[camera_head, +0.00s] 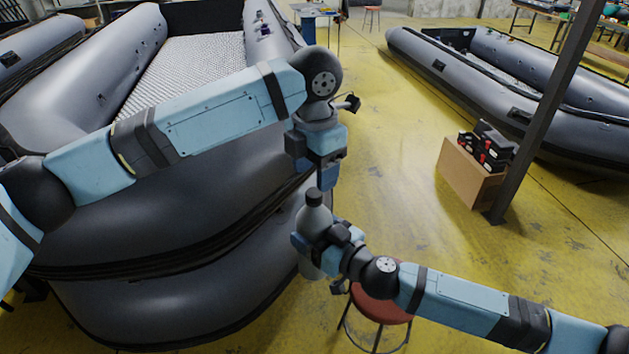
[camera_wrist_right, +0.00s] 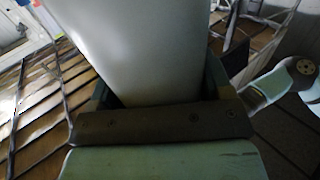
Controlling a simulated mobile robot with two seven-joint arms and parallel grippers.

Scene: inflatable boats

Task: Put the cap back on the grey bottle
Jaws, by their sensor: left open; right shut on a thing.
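The grey bottle (camera_head: 315,218) stands upright in mid-air near the middle of the head view. My right gripper (camera_head: 322,242) is shut around its body and hides part of it. The bottle also shows in the right wrist view (camera_wrist_right: 150,50), pale and large between the fingers. A dark cap (camera_head: 314,195) is at the top of the bottle's neck; whether it is fully seated, I cannot tell. My left gripper (camera_head: 317,174) is open and points down just above the cap. One of its fingers reaches close to the cap's right side.
A red round stool (camera_head: 380,305) stands below my right forearm. Stacked grey inflatable boats (camera_head: 170,230) fill the left side. A cardboard box (camera_head: 470,172) with dark and red items stands by a dark post (camera_head: 545,110) at right. The yellow floor between is clear.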

